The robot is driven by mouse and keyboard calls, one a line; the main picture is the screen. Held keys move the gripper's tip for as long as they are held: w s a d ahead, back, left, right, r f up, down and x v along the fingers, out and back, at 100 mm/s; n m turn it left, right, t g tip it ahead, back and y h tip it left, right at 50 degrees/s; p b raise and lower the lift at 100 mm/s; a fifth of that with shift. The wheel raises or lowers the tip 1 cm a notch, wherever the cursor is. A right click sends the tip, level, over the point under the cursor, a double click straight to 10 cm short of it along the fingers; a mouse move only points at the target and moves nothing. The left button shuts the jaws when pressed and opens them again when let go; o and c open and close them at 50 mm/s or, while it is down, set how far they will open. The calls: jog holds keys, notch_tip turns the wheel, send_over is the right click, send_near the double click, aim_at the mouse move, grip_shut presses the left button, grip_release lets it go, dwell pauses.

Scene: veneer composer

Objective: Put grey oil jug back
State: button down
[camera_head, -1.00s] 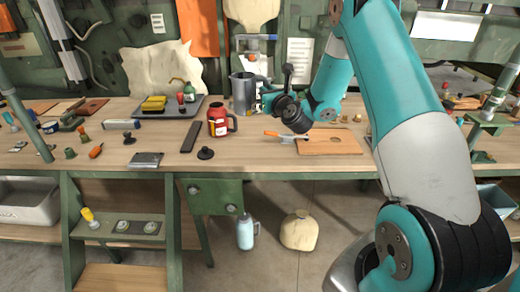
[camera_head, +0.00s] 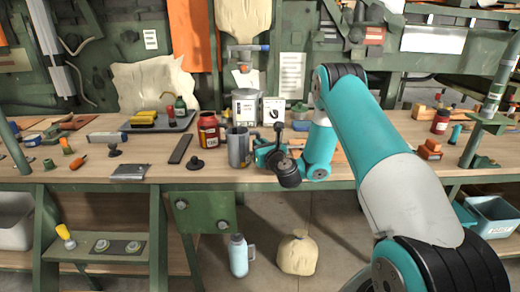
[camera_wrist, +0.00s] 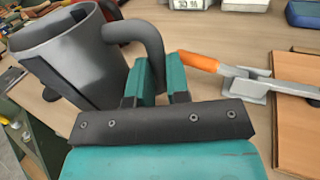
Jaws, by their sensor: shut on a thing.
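The grey oil jug (camera_head: 238,148) is toward the front of the workbench in the head view, close to upright. My gripper (camera_head: 259,151) is at its right side, shut on its handle. In the wrist view the jug (camera_wrist: 75,60) fills the upper left, and its handle (camera_wrist: 148,38) runs down between the fingers of my gripper (camera_wrist: 158,85). The jug's base is near the bench top; I cannot tell whether it touches.
A red container (camera_head: 208,130) stands left of the jug, with a black knob (camera_head: 195,164) in front. White boxes (camera_head: 246,106) stand behind. A dark tray (camera_head: 160,122) is at the back left.

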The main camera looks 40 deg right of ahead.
jog(key=shift+f, duration=0.15)
jog(key=c, duration=1.1)
grip_release()
jog(key=shift+r, duration=0.2)
